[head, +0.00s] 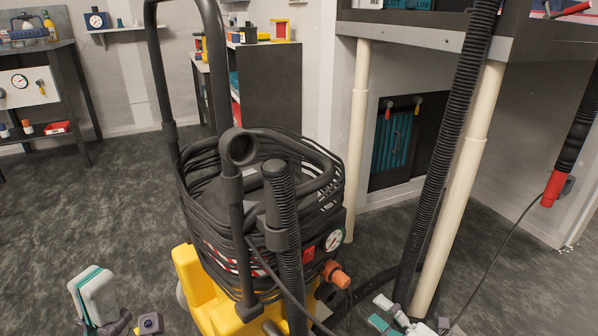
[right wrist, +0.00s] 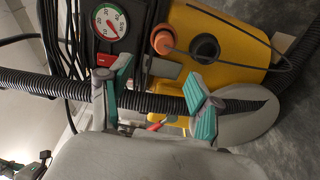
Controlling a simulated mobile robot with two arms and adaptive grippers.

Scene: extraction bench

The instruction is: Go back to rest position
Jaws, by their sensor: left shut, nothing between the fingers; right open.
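My left gripper (head: 95,292), with pale grey and teal parts, is at the lower left of the head view. It is shut and empty, above the dark floor and apart from the vacuum machine. My right gripper (head: 393,318) is partly cut off at the bottom edge, right of the machine. In the right wrist view its two teal-padded fingers (right wrist: 160,88) are spread open. A black ribbed hose (right wrist: 155,102) crosses behind or between them; I cannot tell which. Nothing is gripped.
The vacuum machine (head: 190,280), yellow-based with coiled black cables, stands centrally. Its gauge (head: 334,240) and orange plug (head: 337,274) face right. A bench with pale legs (head: 358,140) stands right. Another hose (head: 440,165) hangs there. Floor at left (head: 85,205) is clear.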

